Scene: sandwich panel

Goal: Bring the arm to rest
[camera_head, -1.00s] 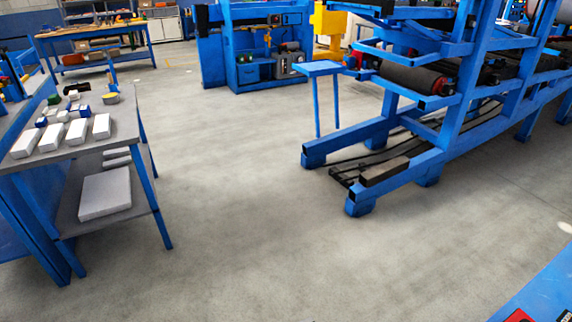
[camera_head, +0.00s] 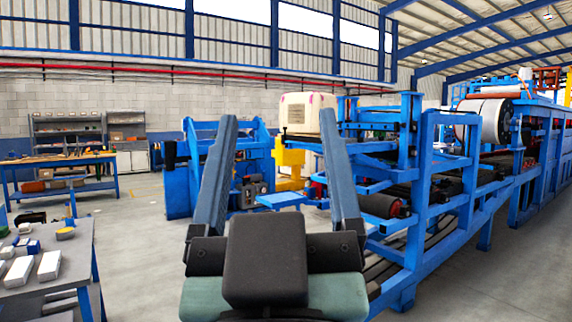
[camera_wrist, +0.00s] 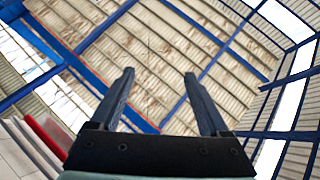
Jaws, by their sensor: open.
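My gripper (camera_head: 277,150) stands in the middle of the head view, its two long dark fingers pointing up and spread well apart. It is open, and nothing is between the fingers. In the wrist view my gripper (camera_wrist: 159,88) also shows two separated fingers with only the roof behind them. The dark wrist block and a green-grey part of my arm fill the bottom middle of the head view.
A grey table (camera_head: 72,262) with small boxes stands at the left. A blue roller machine (camera_head: 425,200) fills the right side. A workbench (camera_head: 60,165) and shelves (camera_head: 68,130) stand at the back left. Open floor (camera_head: 140,230) lies between. The wrist view shows roof panels (camera_wrist: 150,55).

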